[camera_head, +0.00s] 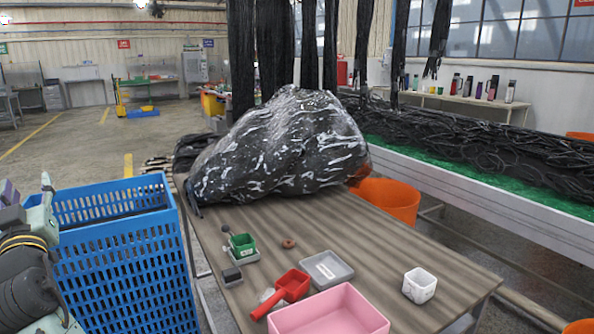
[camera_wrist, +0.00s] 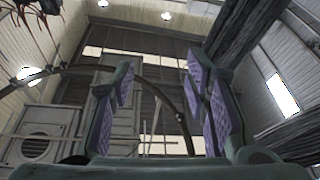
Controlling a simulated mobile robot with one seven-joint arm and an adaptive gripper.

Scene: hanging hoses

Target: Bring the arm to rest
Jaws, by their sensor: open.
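My gripper (camera_wrist: 162,100) is open in the wrist view, with its two fingers spread apart and their purple ribbed pads facing each other. Nothing is between the fingers. The wrist view looks up toward the roof and hanging lamps. In the head view, part of my arm shows at the left edge, beside the blue crate. A purple pad shows at the far left edge there, and most of the gripper is cut off by the frame.
A blue crate (camera_head: 118,262) stands left of the wooden table (camera_head: 410,252). The table holds a large black plastic-wrapped bundle (camera_head: 285,150), a pink bin (camera_head: 330,312), a red scoop (camera_head: 288,290), a grey tray (camera_head: 326,269) and a white cup (camera_head: 419,285). Black hoses (camera_head: 255,50) hang behind.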

